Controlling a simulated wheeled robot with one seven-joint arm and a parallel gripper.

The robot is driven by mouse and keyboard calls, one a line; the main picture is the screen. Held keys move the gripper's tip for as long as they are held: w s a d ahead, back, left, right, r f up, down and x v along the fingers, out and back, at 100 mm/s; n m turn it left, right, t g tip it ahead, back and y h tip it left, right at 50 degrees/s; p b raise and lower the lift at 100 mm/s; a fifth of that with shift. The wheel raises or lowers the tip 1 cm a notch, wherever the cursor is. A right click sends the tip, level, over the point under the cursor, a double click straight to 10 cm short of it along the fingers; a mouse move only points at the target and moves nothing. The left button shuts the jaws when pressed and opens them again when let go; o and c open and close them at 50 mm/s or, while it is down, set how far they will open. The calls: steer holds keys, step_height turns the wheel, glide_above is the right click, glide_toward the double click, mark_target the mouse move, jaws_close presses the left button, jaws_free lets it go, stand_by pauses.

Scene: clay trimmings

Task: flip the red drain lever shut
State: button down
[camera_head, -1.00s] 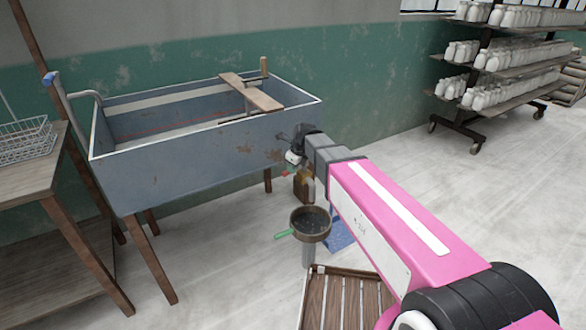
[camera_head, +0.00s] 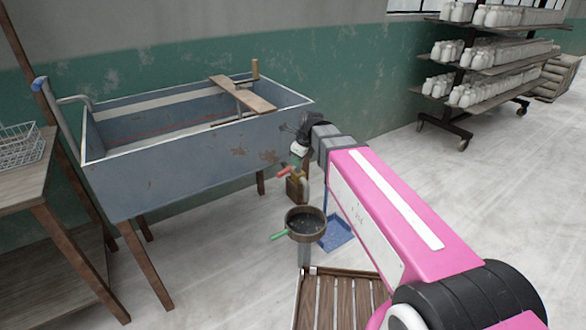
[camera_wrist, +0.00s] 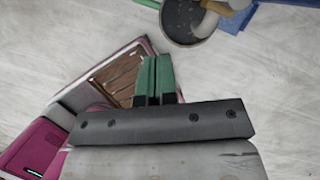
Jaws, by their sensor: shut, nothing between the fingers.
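The red drain lever (camera_head: 284,172) sticks out to the left from the brass drain valve (camera_head: 297,178) under the front right of the blue-grey sink (camera_head: 190,168). I cannot make out the lever in the wrist view. My gripper (camera_wrist: 157,58) shows there as two green fingers pressed together with nothing between them. They are apart from the drain pipe (camera_wrist: 210,20) at the top. In the head view my wrist is just above and right of the lever, and the fingertips are not clearly visible.
A round sieve or pan (camera_head: 306,222) with a green handle (camera_head: 279,235) stands below the valve. A bottle rack (camera_head: 490,60) stands far right; floor between is clear.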

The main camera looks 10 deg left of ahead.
steer(key=shift+v, duration=2.1)
steer(key=shift+s, duration=0.2)
